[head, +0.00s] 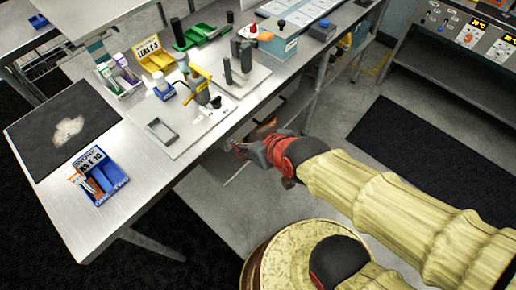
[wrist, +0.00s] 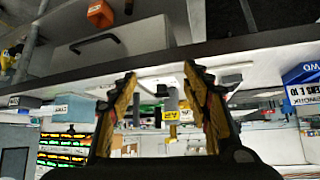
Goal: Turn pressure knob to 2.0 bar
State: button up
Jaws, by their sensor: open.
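I cannot pick out a pressure knob or read a pressure scale for certain. A teal box with a dark knob on top (head: 282,24) stands at the back of the bench. Panels with lit displays and small knobs (head: 478,32) stand on the far right bench. My gripper (head: 243,149) is beside the bench's front edge, away from both. In the wrist view my gripper (wrist: 158,75) has its two fingers spread, with nothing held between them.
The metal bench (head: 150,195) carries a dark mat (head: 45,130), a blue bin (head: 105,188), a yellow bin (head: 157,60), a green tray (head: 200,38) and fixtures on pale plates (head: 180,140). The bench edge is close to my gripper. Open floor (head: 365,95) lies to the right.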

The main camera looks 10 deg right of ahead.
jog(key=shift+s+d, duration=0.3)
jog(key=shift+s, duration=0.6)
jog(key=shift+s+d, duration=0.3)
jog(key=shift+s, duration=0.55)
